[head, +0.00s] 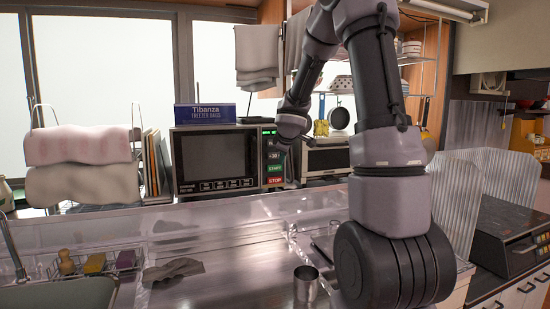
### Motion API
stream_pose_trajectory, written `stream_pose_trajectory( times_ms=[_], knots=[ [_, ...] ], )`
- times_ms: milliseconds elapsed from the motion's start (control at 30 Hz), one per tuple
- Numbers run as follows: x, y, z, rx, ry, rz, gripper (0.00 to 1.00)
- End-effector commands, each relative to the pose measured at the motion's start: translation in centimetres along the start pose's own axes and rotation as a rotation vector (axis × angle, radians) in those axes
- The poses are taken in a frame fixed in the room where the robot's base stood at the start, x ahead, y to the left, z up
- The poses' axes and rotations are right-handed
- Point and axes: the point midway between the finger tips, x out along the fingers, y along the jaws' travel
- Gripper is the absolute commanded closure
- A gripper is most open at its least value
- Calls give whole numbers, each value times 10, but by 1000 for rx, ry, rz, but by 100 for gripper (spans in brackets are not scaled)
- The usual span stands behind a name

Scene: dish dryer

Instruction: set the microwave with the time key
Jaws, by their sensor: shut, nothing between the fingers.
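The microwave (213,158) stands on the back counter left of centre, its dark door shut. Its control panel on the right side has a small lit display (268,132), a "+30" key (273,156), a green START key (274,168) and a red STOP key (274,181). My gripper (281,143) is shut and empty at the upper right part of this panel, just below the display's height. My wrist covers part of the panel's right edge. I cannot tell whether the fingertips touch the panel.
A blue freezer-bag box (205,117) lies on the microwave. A towel rack with towels (80,165) stands at left. A metal cup (306,287), a grey cloth (173,270) and a sponge basket (95,266) are in front. A toaster oven (326,157) stands right of the microwave.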

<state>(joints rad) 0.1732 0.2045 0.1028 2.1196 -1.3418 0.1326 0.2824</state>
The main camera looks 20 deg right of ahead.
Motion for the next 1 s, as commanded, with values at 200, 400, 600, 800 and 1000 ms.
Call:
stream_pose_trajectory(
  times_ms=[200,400,600,800,1000],
  knots=[
    [0,0,0,0,0,0,100],
    [0,0,0,0,0,0,100],
    [0,0,0,0,0,0,100],
    [0,0,0,1,0,0,100],
    [-3,-2,5,209,3,-14,100]
  ],
)
